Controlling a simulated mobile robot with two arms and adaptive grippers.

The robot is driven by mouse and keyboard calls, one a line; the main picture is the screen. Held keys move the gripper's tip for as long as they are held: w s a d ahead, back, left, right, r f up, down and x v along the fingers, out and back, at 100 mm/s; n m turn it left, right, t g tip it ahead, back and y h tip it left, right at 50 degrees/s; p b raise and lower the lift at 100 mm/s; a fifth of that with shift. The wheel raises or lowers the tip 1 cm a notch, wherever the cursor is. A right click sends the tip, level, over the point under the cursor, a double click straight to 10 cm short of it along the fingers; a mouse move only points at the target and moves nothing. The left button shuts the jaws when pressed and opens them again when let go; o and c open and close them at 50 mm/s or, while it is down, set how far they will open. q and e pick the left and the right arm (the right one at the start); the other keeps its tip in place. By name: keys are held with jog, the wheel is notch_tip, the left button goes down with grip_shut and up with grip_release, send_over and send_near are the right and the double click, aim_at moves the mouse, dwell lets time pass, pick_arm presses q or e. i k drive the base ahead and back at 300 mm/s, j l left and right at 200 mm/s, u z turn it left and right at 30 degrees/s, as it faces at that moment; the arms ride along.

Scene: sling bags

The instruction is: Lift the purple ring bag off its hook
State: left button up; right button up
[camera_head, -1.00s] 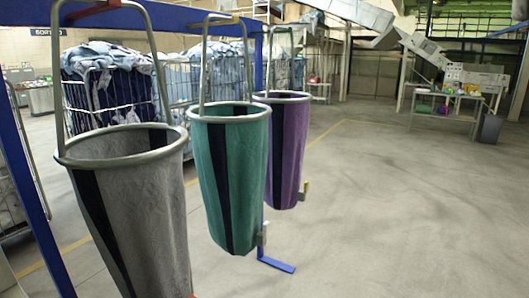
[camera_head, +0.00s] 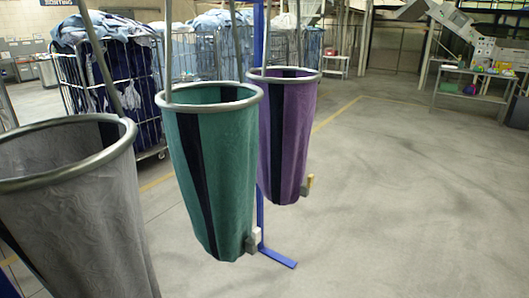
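The purple ring bag (camera_head: 286,135) hangs at the far end of a row of three bags. It has a metal ring (camera_head: 284,75) at its top and a dark stripe down its side. A small yellowish and grey piece sits at its lower right edge. Its hook is above the picture and out of sight. The teal ring bag (camera_head: 215,170) hangs nearer, just left of the purple one and apart from it at the rim or nearly so. Neither of my grippers shows in the head view.
A grey ring bag (camera_head: 75,215) hangs nearest at the left. The blue rack foot (camera_head: 278,257) rests on the floor below the bags. Wire carts of laundry (camera_head: 110,80) stand behind. A table (camera_head: 475,95) stands far right. The floor (camera_head: 400,200) at right is clear.

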aim_at(287, 110)
jog(key=i+l+u, duration=0.15)
jog(key=u, duration=0.25)
jog(key=i+l+u, duration=0.1)
jog(key=l+u, duration=0.15)
jog(key=u, duration=0.15)
jog(key=i+l+u, duration=0.1)
jog(key=u, duration=0.3)
jog(key=i+l+u, duration=0.15)
jog(key=l+u, duration=0.2)
jog(key=l, duration=1.1)
jog(key=l+u, duration=0.3)
jog(key=l, duration=1.15)
jog(key=k, duration=0.05)
